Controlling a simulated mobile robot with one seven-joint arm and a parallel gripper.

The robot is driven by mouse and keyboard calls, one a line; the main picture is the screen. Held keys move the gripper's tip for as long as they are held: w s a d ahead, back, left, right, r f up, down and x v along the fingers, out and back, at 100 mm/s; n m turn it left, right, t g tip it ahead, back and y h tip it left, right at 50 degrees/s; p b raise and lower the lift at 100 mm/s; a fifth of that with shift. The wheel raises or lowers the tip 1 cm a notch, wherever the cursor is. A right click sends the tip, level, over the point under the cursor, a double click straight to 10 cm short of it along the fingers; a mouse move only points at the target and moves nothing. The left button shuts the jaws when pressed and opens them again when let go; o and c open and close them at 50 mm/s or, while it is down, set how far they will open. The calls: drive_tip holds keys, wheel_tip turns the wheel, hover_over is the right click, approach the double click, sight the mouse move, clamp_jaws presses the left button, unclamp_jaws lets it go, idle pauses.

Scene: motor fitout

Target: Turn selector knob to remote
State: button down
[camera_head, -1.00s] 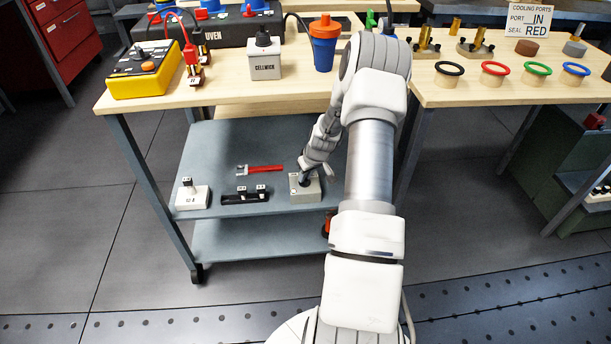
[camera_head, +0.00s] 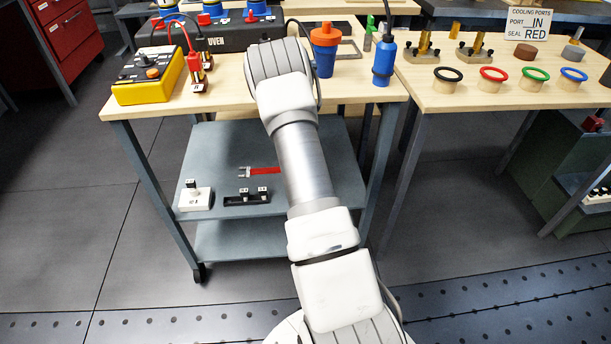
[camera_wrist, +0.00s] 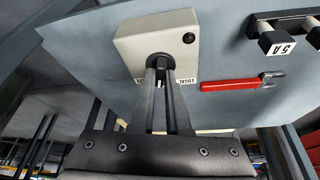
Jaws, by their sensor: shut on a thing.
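The selector box (camera_wrist: 135,44) is a pale block on the grey lower shelf, seen in the wrist view. Its dark knob (camera_wrist: 159,59) is between the fingertips of my gripper (camera_wrist: 160,70), which is shut on it. A label reading LOCAL (camera_wrist: 187,81) lies on the box just right of the fingers. Part of another label (camera_wrist: 139,80) shows to their left, mostly covered. The fingers hide most of the knob, so its pointing direction cannot be told. In the head view my arm hides the box, knob and gripper.
A red-handled tool (camera_head: 264,170) lies on the shelf (camera_head: 220,140) beside the box; it also shows in the wrist view (camera_wrist: 232,85). A white switch block (camera_head: 195,198) and a black two-post block (camera_head: 246,197) sit near the shelf's front. The wooden bench top (camera_head: 130,107) overhangs the shelf.

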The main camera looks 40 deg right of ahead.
drive_tip(key=m+g+p, duration=0.1)
drive_tip(key=m, duration=0.1)
drive_tip(key=m+h, duration=0.1)
drive_tip(key=m, duration=0.2)
drive_tip(key=shift+w+g+p, duration=0.2)
drive_tip(key=shift+g+p, duration=0.15)
drive_tip(key=shift+g, duration=0.05)
drive_tip(key=shift+m, duration=0.4)
drive_tip(key=c, duration=0.9)
unclamp_jaws()
drive_tip(key=shift+a, duration=0.1)
drive_tip(key=p+v, duration=0.2)
drive_tip(key=v, duration=0.1)
drive_tip(key=shift+r, duration=0.1)
drive_tip(key=s+a+p, duration=0.2)
drive_tip(key=s+a, duration=0.1)
drive_tip(key=a, duration=0.8)
drive_tip(key=shift+a+p, duration=0.35)
drive_tip(key=shift+p, duration=0.05)
